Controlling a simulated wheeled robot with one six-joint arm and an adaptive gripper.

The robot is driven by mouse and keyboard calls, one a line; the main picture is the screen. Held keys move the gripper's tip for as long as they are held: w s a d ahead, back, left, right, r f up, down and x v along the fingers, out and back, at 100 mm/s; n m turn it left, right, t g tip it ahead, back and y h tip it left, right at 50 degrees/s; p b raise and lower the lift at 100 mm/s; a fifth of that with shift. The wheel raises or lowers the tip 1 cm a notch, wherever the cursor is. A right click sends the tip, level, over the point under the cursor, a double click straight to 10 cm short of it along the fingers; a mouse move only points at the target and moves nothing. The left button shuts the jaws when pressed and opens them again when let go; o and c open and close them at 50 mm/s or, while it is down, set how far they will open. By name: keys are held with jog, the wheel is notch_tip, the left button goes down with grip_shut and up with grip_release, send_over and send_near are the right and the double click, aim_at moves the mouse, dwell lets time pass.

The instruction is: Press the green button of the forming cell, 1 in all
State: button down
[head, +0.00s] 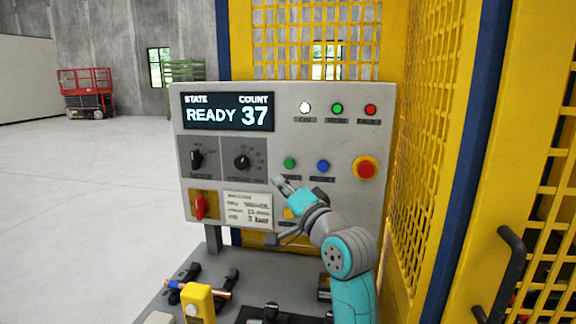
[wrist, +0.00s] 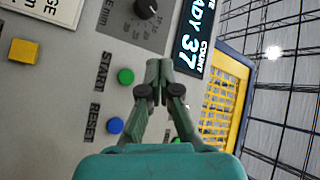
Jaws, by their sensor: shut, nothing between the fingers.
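The green button (head: 289,163) sits on the grey control panel (head: 290,210), left of a blue button (head: 323,166). In the wrist view the green button (wrist: 126,76) stands beside the label START, and the blue button (wrist: 115,125) beside RESET. My gripper (head: 278,180) is shut and empty, its fingertips just below and left of the green button in the head view. In the wrist view the shut fingertips (wrist: 158,66) appear right of the green button, apart from it in the picture. The gap to the panel is hard to judge.
The display (head: 228,112) reads READY and 37. A red stop button (head: 366,169) on yellow, dark knobs and a red switch (head: 199,206) share the panel. A yellow mesh guard (head: 415,180) stands at right. A bench with fixtures lies below; open floor is at left.

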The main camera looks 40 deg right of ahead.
aim_at(289, 164)
jog(key=w+d, duration=0.5)
jog(key=d, duration=0.2)
jog(key=shift+w, duration=0.2)
dwell(0.4)
dwell(1.4)
jog(key=shift+w+d, duration=0.25)
jog(key=shift+d, duration=0.05)
